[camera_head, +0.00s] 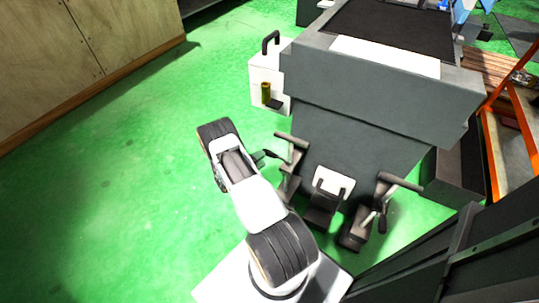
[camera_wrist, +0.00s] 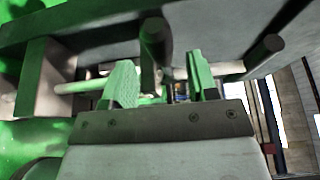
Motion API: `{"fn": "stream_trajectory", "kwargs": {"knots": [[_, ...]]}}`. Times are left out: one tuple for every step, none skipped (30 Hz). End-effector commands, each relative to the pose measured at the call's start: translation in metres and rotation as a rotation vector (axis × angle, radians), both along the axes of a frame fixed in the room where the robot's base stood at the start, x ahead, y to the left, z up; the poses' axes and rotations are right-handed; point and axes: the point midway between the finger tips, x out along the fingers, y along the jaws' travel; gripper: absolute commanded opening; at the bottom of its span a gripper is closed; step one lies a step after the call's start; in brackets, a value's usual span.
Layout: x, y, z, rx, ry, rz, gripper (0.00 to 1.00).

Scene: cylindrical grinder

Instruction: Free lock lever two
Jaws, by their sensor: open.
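Dark levers stand at the front of the grey machine: a left lever (camera_head: 291,141), and a right lever (camera_head: 398,182) with a T-shaped top. I cannot tell which is lock lever two. My gripper (camera_head: 268,155) is just left of the left lever. In the wrist view my gripper (camera_wrist: 162,78) is open, its two fingers apart. A dark round post (camera_wrist: 155,48) shows between and beyond the fingers, with a pale horizontal rod (camera_wrist: 80,88) behind. Whether the fingers touch either is unclear.
The grey machine body (camera_head: 360,120) rises behind the levers. A white box (camera_head: 265,72) with a black handle is mounted on its left side. A low white-topped unit (camera_head: 333,181) sits between the levers. Green floor (camera_head: 110,190) is open to the left. An orange frame (camera_head: 490,150) stands right.

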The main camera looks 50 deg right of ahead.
Motion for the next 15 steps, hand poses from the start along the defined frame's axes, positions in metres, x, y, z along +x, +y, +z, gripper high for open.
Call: {"fn": "stream_trajectory", "kwargs": {"knots": [[-0.002,-0.01,-0.001,0.0,-0.002,-0.003,0.53],[-0.003,-0.014,-0.001,0.001,-0.002,-0.004,0.53],[-0.003,-0.02,-0.001,0.001,-0.002,-0.002,0.53],[-0.004,-0.024,-0.001,0.001,-0.001,-0.003,0.53],[-0.005,-0.028,-0.001,0.001,-0.001,-0.003,0.53],[-0.005,-0.032,-0.001,0.001,-0.001,-0.001,0.53],[-0.006,-0.035,-0.001,0.002,-0.001,-0.002,0.53],[-0.006,-0.038,-0.001,0.002,-0.001,-0.002,0.53],[-0.006,-0.041,-0.001,0.001,-0.001,-0.001,0.53],[-0.007,-0.043,-0.001,0.001,0.0,0.0,0.53],[-0.007,-0.045,-0.001,0.001,0.0,0.0,0.53],[-0.007,-0.047,-0.001,0.001,0.0,-0.001,0.53],[-0.007,-0.048,0.0,0.001,0.0,-0.001,0.53],[-0.007,-0.049,0.0,0.001,0.0,-0.001,0.53],[-0.008,-0.05,0.0,0.001,-0.001,0.0,0.53]]}}
